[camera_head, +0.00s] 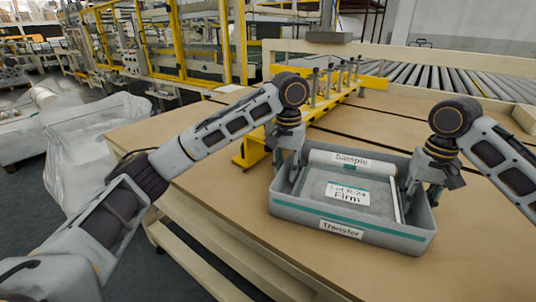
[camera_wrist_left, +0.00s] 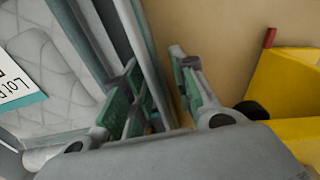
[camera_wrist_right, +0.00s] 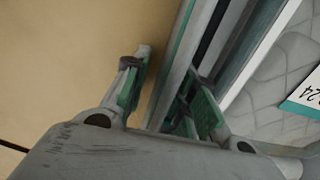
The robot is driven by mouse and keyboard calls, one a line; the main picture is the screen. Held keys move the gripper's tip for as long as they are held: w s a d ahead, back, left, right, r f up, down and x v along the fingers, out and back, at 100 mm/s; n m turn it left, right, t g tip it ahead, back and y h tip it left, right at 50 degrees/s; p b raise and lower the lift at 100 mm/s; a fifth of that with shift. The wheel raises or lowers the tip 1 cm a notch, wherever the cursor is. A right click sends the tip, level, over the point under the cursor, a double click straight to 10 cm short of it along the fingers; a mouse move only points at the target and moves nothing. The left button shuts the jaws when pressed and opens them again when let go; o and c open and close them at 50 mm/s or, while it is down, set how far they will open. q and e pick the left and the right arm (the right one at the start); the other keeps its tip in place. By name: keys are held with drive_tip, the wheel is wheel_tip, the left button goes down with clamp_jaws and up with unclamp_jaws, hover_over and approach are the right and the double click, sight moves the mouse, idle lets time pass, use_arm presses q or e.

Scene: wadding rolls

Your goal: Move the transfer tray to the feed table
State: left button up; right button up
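The grey transfer tray (camera_head: 390,241) has a teal stripe and a "Transfer" label, and appears to rest on the brown tabletop. Inside are a rolled "Sample" piece (camera_head: 324,158) and a quilted grey pad labelled "Firm" (camera_head: 322,186). My left gripper (camera_head: 287,170) is at the tray's left wall. In the left wrist view its fingers (camera_wrist_left: 160,85) stand apart on either side of the wall. My right gripper (camera_head: 417,190) is at the right wall. In the right wrist view its fingers (camera_wrist_right: 165,95) also straddle the wall, with a gap on the outer side.
The brown tabletop (camera_head: 225,195) is clear in front and left of the tray. A yellow fixture with upright posts (camera_head: 315,105) stands behind the tray. A roller conveyor (camera_head: 450,82) lies at the back right. A white bag-like bin (camera_head: 95,140) stands left of the table.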

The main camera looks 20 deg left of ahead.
use_arm(q)
drive_tip(key=shift+s+f, duration=0.15)
drive_tip(key=shift+f, duration=0.35)
drive_tip(key=shift+a+r, duration=0.2)
drive_tip(key=shift+r, duration=1.05)
use_arm(e)
drive_tip(key=shift+a, duration=0.25)
use_arm(q)
drive_tip(key=shift+d+r, duration=0.2)
drive_tip(key=shift+r, duration=3.05)
use_arm(e)
drive_tip(key=shift+d, duration=0.1)
drive_tip(key=shift+r, duration=0.15)
wheel_tip(320, 180, up, 12)
drive_tip(key=shift+f, duration=0.2)
drive_tip(key=shift+w, duration=0.1)
use_arm(q)
drive_tip(key=shift+r, duration=0.15)
use_arm(e)
drive_tip(key=shift+r, duration=0.2)
